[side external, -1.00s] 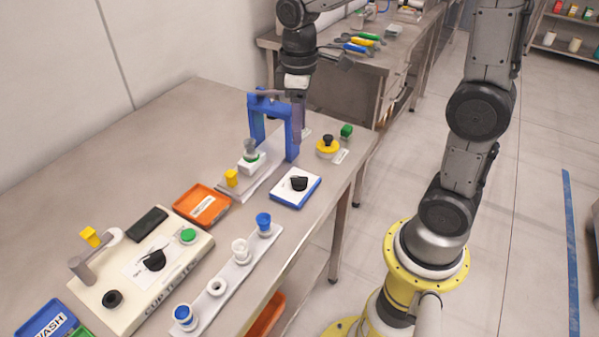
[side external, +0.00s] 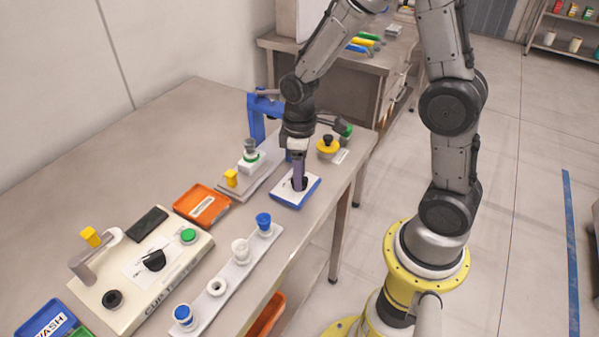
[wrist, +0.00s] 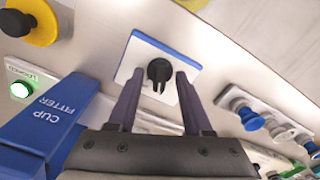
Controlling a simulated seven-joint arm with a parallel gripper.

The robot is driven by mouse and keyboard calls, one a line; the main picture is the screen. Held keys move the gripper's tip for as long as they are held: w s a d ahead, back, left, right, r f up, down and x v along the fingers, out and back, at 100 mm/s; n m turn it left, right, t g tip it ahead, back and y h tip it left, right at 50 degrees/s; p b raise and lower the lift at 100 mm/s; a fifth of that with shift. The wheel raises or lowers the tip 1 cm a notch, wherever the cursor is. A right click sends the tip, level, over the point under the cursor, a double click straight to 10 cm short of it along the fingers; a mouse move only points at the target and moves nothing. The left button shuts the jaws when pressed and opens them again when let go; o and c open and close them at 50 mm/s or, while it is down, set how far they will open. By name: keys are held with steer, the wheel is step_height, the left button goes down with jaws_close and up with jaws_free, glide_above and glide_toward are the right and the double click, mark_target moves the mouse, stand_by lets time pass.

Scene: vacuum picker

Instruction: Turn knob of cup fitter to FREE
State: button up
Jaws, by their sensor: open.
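The cup fitter is the blue frame (side external: 257,118) on the table; its lettered blue beam (wrist: 42,118) shows at the left of the wrist view. Its black knob (wrist: 159,71) sits on a white plate with a blue edge (wrist: 140,50). In the side view the plate (side external: 312,188) is in front of the frame, and my gripper mostly hides the knob. My gripper (side external: 298,186) points down at the knob. In the wrist view my gripper (wrist: 157,76) is open, with one finger on each side of the knob. I cannot tell whether either finger touches it.
A yellow button with a black top (side external: 327,146) stands right of the frame. A green lamp (wrist: 20,90) beside a label shows in the wrist view. A rack of cups (side external: 240,262), an orange tray (side external: 203,206) and a cream tester box (side external: 130,305) lie to the left.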

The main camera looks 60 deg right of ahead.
jaws_close()
steer(key=shift+m, duration=0.4)
steer(key=m, duration=0.3)
steer(key=shift+r, duration=0.1)
steer(key=m, duration=0.5)
stand_by(0.4)
stand_by(0.3)
steer(key=shift+m, duration=0.3)
jaws_free()
